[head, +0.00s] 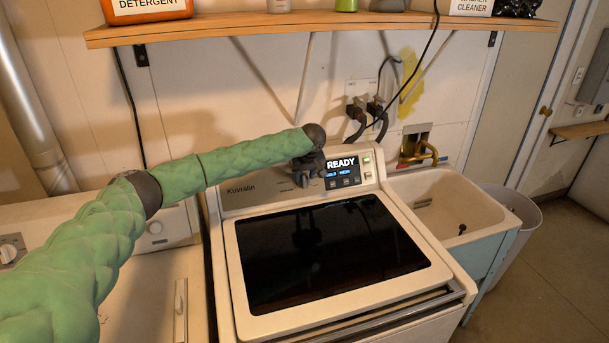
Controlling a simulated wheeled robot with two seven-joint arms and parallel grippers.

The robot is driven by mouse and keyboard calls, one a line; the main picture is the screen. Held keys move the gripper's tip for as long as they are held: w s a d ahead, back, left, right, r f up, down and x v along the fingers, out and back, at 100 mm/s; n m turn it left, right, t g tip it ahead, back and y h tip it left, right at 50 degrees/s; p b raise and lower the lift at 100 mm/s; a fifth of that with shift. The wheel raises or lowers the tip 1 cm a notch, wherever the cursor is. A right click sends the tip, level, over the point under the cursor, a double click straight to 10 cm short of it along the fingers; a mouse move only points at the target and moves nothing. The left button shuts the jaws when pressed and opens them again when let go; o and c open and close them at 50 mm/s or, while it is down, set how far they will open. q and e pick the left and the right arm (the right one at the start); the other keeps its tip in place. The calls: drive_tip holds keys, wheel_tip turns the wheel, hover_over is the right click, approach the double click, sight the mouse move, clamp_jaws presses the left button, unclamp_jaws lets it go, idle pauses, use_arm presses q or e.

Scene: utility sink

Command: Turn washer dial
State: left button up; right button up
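The washer (222,262) is a beige top-loader with a dark glass lid (330,250). Its control panel (240,199) at the back carries a lit display (343,172) reading "READY" and several small buttons. My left arm reaches in from the left, and my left gripper (308,178) is at the panel, just left of the display. The washer's dial cannot be made out; the gripper covers that part of the panel. The gripper is dark and small here, so its fingers and any contact are unclear. My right gripper is not in view.
A wooden shelf (230,30) with detergent (150,9) and other containers hangs above. A utility sink (450,206) stands right of the washer, with a grey bin (517,222) beyond it. Another white appliance (150,290) is at the left. Space above the lid is clear.

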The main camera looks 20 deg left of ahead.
use_arm(q)
drive_tip(key=shift+s+r, duration=0.1)
drive_tip(key=shift+s, duration=0.1)
drive_tip(key=c, duration=0.7)
clamp_jaws()
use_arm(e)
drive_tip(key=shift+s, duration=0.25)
use_arm(q)
drive_tip(key=shift+a+f, duration=0.1)
drive_tip(key=shift+f, duration=0.1)
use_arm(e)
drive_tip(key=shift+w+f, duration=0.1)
